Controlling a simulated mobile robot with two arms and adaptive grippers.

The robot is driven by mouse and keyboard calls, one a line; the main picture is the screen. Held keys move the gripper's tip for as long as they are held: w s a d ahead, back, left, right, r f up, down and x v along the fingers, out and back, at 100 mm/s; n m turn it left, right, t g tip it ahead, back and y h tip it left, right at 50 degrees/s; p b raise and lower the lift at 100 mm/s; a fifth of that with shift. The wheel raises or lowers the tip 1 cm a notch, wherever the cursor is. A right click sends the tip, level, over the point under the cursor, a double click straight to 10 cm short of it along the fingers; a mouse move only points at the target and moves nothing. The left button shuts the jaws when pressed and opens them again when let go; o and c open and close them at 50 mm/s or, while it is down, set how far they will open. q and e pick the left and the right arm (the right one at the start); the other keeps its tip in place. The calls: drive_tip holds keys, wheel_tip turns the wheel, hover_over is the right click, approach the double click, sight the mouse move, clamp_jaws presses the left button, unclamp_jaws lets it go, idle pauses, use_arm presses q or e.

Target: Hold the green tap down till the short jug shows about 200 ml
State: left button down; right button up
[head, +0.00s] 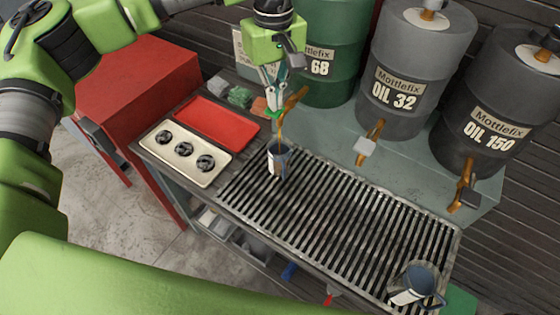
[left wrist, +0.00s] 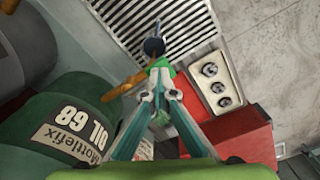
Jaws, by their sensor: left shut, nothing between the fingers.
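My left gripper (head: 273,110) is shut and empty, pointing down at the green tap (head: 275,115) on the brown spout (head: 295,98) of the green OIL 68 drum (head: 335,45). Its fingertips appear to touch the tap. The left wrist view also shows the gripper (left wrist: 160,75), with the drum (left wrist: 75,125) to the left. A thin amber stream runs from the spout into a small jug (head: 279,160) standing upright on the grating below. The level and marks are too small to read. The jug also shows in the left wrist view (left wrist: 154,47). My right gripper is out of view.
A second, blue-grey jug (head: 415,285) stands at the grating's near right. Grey OIL 32 (head: 405,60) and OIL 150 (head: 500,100) drums stand behind the grating (head: 350,215). A red tray (head: 217,122) and a cream tray with dark coils (head: 165,165) lie left. The middle grating is clear.

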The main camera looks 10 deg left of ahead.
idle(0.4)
use_arm(q)
wheel_tip(320, 180, up, 7)
drive_tip(key=p, duration=0.4)
drive_tip(key=shift+w, duration=0.1)
idle(0.4)
